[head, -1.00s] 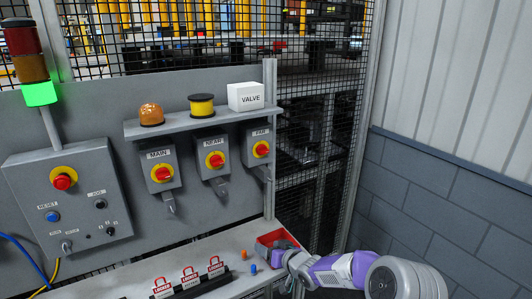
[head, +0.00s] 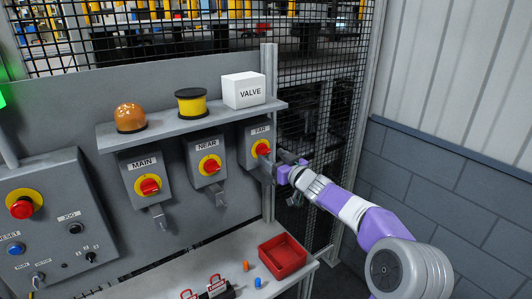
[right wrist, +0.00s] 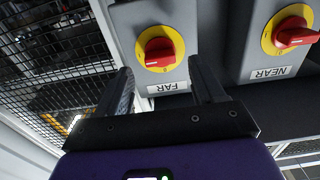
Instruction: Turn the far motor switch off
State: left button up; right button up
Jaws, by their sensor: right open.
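The far motor switch (head: 262,148) is a red rotary knob on a yellow disc, on a grey box labelled FAR at the right end of the panel. It also shows in the right wrist view (right wrist: 159,50), upside down, with its FAR label. My right gripper (head: 284,168) is just right of and below this switch in the head view. In the right wrist view its open, empty fingers (right wrist: 163,80) point towards the FAR box, with the knob between their directions. I cannot tell any contact. My left gripper is out of view.
The NEAR switch (head: 210,166) and MAIN switch (head: 149,186) sit left of FAR. A shelf (head: 190,127) above carries an amber lamp, a yellow spool and a VALVE box (head: 243,91). A red tray (head: 283,257) and lockout tags are below. Mesh fencing stands right.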

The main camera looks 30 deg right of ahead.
aim_at(266, 153)
jog(key=shift+w+a, duration=0.15)
jog(key=shift+w, duration=1.7)
jog(key=c, duration=1.1)
